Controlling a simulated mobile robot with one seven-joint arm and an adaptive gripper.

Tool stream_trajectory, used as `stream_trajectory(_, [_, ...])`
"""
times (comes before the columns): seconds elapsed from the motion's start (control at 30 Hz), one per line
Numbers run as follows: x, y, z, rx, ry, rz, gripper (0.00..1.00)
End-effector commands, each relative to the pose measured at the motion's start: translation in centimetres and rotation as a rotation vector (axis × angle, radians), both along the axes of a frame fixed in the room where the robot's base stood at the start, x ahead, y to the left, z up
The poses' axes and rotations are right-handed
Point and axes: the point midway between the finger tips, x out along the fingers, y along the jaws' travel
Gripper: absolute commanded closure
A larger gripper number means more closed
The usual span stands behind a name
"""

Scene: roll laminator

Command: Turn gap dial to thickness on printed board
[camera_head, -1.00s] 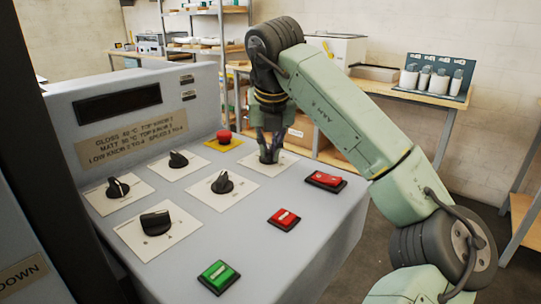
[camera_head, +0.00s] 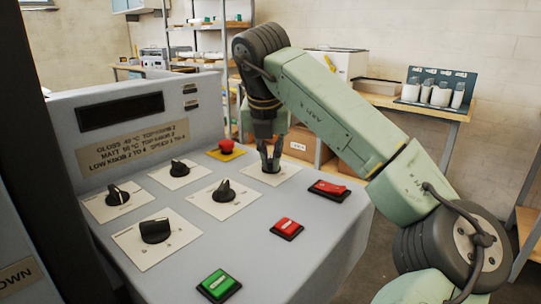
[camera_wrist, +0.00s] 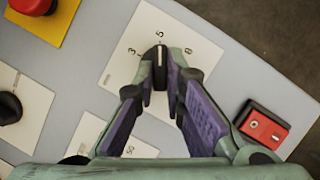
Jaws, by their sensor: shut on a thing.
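My gripper (camera_head: 270,163) reaches down to the dial at the back right of the sloped panel. In the wrist view my gripper (camera_wrist: 161,75) has its two purple-padded fingers closed on both sides of a black dial knob (camera_wrist: 160,55). The knob sits on a white plate (camera_wrist: 203,50) with the marks 3, 5 and 8 visible. Its pale pointer line points up toward the 5. The fingers hide the lower plate. The printed board (camera_head: 133,143) on the upright face carries lines about gloss, matt and low knob settings, too small to read surely.
Other black knobs (camera_head: 223,191) stand left of and in front of the gripped one. A red mushroom button (camera_head: 226,146) on yellow is close behind left. A red rocker switch (camera_head: 328,188), red button (camera_head: 286,228) and green button (camera_head: 218,284) lie along the right and front.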

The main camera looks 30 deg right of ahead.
Motion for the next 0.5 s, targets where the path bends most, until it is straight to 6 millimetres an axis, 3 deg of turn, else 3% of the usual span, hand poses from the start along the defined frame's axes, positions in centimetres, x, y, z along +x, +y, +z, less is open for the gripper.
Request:
stream_trajectory(0.3, [0.03,-0.05,-0.04,0.0,0.0,0.0,0.7])
stream_trajectory(0.5, [0.01,-0.03,-0.01,0.0,0.0,0.0,0.69])
